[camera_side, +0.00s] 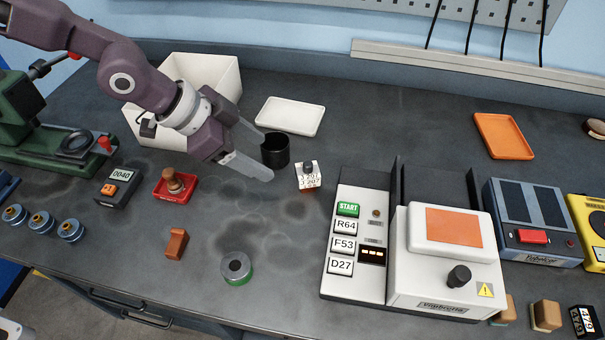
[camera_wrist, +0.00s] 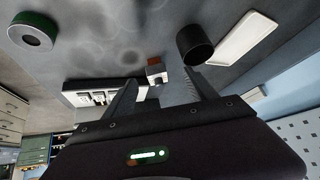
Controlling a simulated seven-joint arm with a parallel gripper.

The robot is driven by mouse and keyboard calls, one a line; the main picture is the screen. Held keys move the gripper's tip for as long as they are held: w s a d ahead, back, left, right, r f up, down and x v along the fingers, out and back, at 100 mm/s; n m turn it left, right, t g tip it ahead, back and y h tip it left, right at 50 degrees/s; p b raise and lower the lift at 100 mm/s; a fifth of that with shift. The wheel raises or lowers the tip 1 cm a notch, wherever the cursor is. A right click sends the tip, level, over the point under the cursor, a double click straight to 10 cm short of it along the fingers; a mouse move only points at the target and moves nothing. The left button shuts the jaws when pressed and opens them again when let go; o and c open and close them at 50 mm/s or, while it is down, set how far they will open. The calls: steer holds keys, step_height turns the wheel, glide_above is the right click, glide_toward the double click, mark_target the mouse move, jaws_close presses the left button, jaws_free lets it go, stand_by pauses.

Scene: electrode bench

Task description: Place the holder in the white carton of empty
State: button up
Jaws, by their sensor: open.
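A small white labelled block (camera_side: 309,182) with a dark round top and some orange low on it stands on the bench; it may be the holder, but I cannot tell for sure. The white carton (camera_side: 204,82) stands at the back left, partly hidden by my arm; its inside is mostly out of sight. My gripper (camera_side: 266,159) is open and empty, left of the block and apart from it. In the wrist view the block (camera_wrist: 156,76) shows between my two fingers (camera_wrist: 160,80), beyond their tips.
A black cup (camera_side: 275,152) stands close to my far fingertip. A white tray (camera_side: 290,116) lies behind it. A white machine (camera_side: 345,255) with labelled buttons stands to the right. A green-based ring (camera_side: 237,268), brown block (camera_side: 176,243) and red tray (camera_side: 174,188) lie nearer.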

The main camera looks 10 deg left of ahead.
mark_target(303, 167)
steer(key=d, duration=0.1)
steer(key=d+f+h, duration=0.1)
steer(key=d, duration=0.1)
steer(key=w+d+f+h, duration=0.1)
steer(key=d, duration=0.1)
steer(key=shift+w+f, duration=0.1)
steer(key=shift+f, duration=0.05)
steer(key=x, duration=0.6)
steer(key=shift+w+a+f, duration=0.1)
steer(key=shift+w+f, duration=0.05)
steer(key=shift+f, duration=0.05)
steer(key=shift+r, duration=0.1)
jaws_close()
